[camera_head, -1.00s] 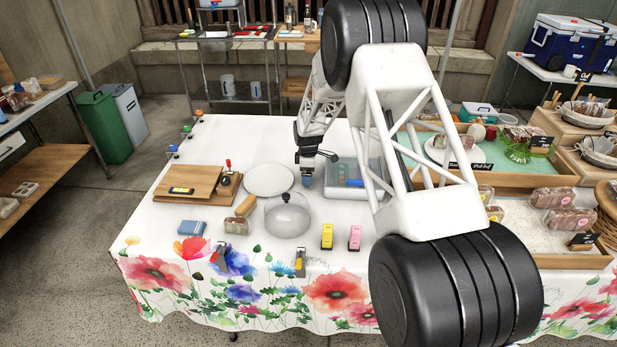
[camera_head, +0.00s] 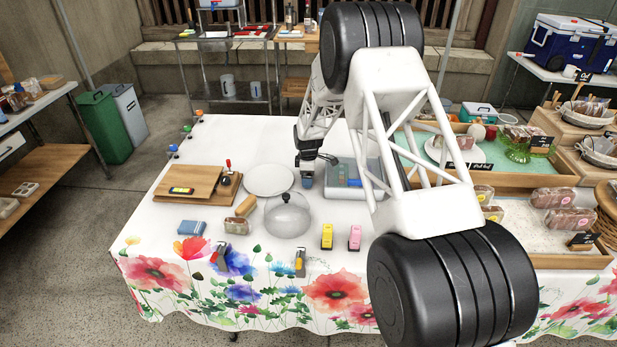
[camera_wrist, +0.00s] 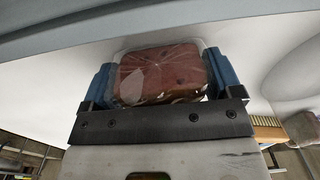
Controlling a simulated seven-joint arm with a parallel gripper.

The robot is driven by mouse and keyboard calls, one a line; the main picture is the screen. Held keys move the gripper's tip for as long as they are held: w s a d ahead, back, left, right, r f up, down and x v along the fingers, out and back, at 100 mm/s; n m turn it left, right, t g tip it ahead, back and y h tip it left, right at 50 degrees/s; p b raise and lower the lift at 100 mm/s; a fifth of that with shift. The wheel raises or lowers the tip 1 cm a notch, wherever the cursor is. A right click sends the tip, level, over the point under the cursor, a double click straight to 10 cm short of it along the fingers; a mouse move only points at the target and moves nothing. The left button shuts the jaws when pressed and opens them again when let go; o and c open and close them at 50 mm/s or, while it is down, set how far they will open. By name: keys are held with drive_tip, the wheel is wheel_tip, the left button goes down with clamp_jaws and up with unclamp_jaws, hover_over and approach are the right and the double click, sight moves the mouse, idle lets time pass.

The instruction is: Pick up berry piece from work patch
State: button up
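The berry piece (camera_wrist: 160,76) is a reddish-brown block in clear wrap, seen in the wrist view. It sits between the two blue fingers of my gripper (camera_wrist: 160,85), which meet its left and right sides. In the head view my gripper (camera_head: 306,181) points down over the white cloth, between the glass dome and the grey tray. The piece cannot be made out there. No outlined work patch is clear in either view. Whether the piece still touches the surface cannot be told.
A clear dome (camera_head: 288,216) and white plate (camera_head: 269,180) are left of my gripper. A grey tray (camera_head: 350,188) is close on the right. A wooden board (camera_head: 187,184) lies farther left. Yellow (camera_head: 327,236) and pink (camera_head: 355,238) items stand in front.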

drive_tip(key=shift+r, duration=0.1)
drive_tip(key=shift+r, duration=4.9)
